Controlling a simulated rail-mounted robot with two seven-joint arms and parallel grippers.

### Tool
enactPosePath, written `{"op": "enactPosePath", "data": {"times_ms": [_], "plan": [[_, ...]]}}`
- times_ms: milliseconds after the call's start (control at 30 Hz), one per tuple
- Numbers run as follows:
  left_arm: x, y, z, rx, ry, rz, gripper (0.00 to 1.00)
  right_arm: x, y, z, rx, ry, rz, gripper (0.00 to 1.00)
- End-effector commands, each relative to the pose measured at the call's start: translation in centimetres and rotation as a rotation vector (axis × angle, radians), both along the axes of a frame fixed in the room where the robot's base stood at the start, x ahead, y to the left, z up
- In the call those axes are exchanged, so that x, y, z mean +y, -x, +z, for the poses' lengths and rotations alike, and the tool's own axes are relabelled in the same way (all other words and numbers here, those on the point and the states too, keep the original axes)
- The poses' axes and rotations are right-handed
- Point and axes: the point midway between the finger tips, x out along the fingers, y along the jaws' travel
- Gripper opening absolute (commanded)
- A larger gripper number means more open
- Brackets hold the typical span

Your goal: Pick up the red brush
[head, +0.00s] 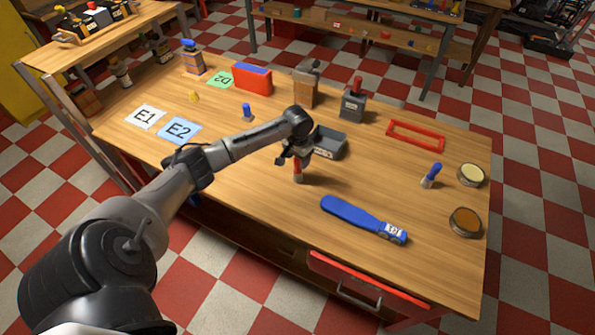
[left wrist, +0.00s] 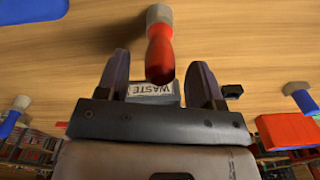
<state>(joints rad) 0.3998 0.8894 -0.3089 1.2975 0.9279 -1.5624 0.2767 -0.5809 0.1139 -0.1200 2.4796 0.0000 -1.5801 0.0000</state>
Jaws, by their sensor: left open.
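The red brush (head: 298,174) stands upright on the wooden table, just below my left gripper in the head view. It has a red handle and a pale grey end on the table. My left gripper (head: 293,157) is open at the top of the handle. In the left wrist view the red brush (left wrist: 160,50) shows its handle end between the two spread fingers (left wrist: 160,68), with a visible gap on each side. The gripper hides part of the handle in the head view. My right gripper is in neither view.
A grey tray (head: 331,143) stands just behind the gripper; its label (left wrist: 152,89) reads WASTE. A blue paddle (head: 358,217) lies to the front right. The table's front left is clear.

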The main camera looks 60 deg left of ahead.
Motion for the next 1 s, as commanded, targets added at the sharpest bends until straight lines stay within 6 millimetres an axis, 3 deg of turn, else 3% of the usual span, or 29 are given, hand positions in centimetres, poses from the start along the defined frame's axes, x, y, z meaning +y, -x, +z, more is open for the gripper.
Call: {"op": "enactPosePath", "data": {"times_ms": [167, 400, 1000], "plan": [[0.0, 0.0, -2.3, 0.000, -0.001, 0.001, 0.61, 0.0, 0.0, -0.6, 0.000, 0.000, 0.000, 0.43], [0.0, 0.0, -2.4, 0.000, -0.002, 0.000, 0.61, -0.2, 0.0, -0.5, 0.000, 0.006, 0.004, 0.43], [0.0, 0.0, -2.4, -0.001, -0.003, 0.000, 0.07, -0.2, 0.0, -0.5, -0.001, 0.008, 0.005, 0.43]]}}
